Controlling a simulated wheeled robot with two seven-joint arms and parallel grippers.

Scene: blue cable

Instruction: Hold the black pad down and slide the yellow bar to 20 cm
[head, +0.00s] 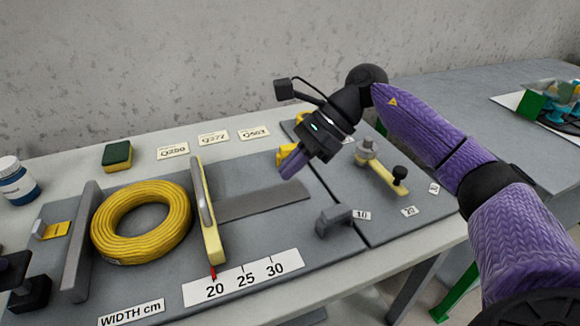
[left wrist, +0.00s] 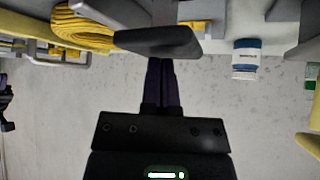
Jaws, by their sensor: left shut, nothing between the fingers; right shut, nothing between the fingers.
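The yellow bar (head: 213,238) with a grey handle (head: 203,195) stands upright across the grey board. Its red pointer (head: 213,272) is at about the 20 mark of the white scale (head: 243,277). A yellow cable coil (head: 143,222) lies close against the bar's left side; whether they touch is unclear. A black pad (head: 30,294) shows at the lower left edge, and a dark pad (left wrist: 165,42) shows in the left wrist view. My left gripper (left wrist: 160,64) is shut with its fingertips at that pad; contact is unclear. My right gripper (head: 291,164) is shut and empty, right of the bar.
A grey wall (head: 80,245) stands left of the coil. A yellow block (head: 284,157) is beside my right fingers. A sponge (head: 117,155), a bottle (head: 15,182) and label cards (head: 213,138) are at the back. A black-knobbed fixture (head: 382,172) stands right. A dark strip (head: 262,200) extends right of the bar.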

